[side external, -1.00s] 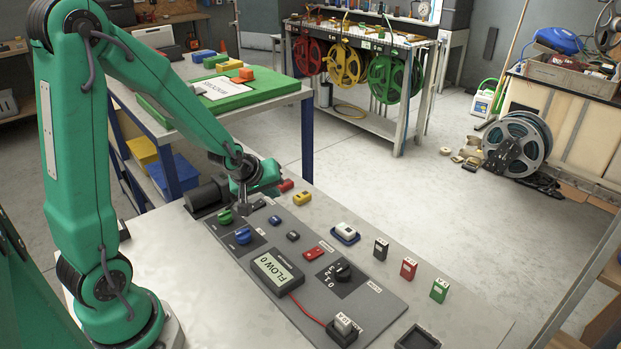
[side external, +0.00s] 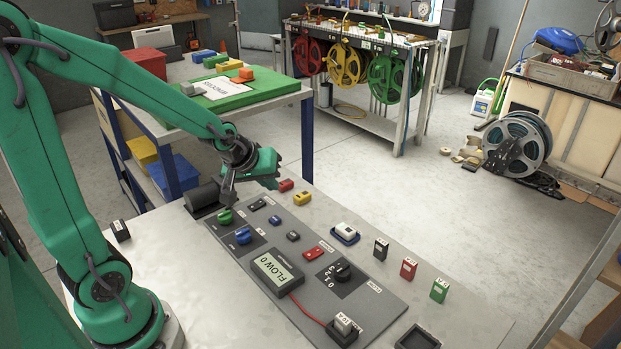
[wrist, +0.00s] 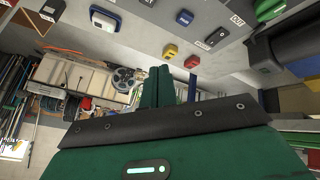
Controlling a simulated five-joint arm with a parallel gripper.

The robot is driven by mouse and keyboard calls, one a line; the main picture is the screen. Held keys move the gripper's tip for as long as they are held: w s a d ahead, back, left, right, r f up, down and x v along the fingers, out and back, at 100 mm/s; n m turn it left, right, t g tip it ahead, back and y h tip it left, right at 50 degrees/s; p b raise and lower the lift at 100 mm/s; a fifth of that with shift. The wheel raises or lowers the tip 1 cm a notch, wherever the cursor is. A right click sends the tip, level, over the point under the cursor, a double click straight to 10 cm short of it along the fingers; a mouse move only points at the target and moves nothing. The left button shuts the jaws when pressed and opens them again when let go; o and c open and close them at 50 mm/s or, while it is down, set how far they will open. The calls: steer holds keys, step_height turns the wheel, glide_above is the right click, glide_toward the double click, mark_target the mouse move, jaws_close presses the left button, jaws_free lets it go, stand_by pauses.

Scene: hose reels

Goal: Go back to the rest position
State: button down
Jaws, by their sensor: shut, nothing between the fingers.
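My gripper (side external: 274,164) hangs at the far end of the grey control panel (side external: 377,312), just above and behind the dark cylinder and the small red block (side external: 286,185). It points away to the right and holds nothing. In the wrist view its two green fingers (wrist: 158,72) lie side by side, shut. My green arm reaches over the left of the bench from its base at lower left. The panel display (side external: 277,271) reads FLOW 0.
The panel carries a green knob (side external: 225,217), a blue knob (side external: 243,236) and a black dial (side external: 342,271). A yellow block (side external: 303,198) is near my gripper. A dark block (side external: 121,230) stands by my arm. Behind is a table with a green board (side external: 255,98). Open floor lies to the right.

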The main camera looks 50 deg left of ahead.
steer(key=s+d+r+m, duration=0.3)
steer(key=s+r+m, duration=0.1)
steer(key=s, duration=0.3)
steer(key=s+d+r+m+g+h, duration=0.1)
steer(key=s+d+r+m, duration=0.3)
steer(key=s+r, duration=0.2)
steer(key=shift+s+d, duration=0.3)
steer(key=shift+s, duration=0.6)
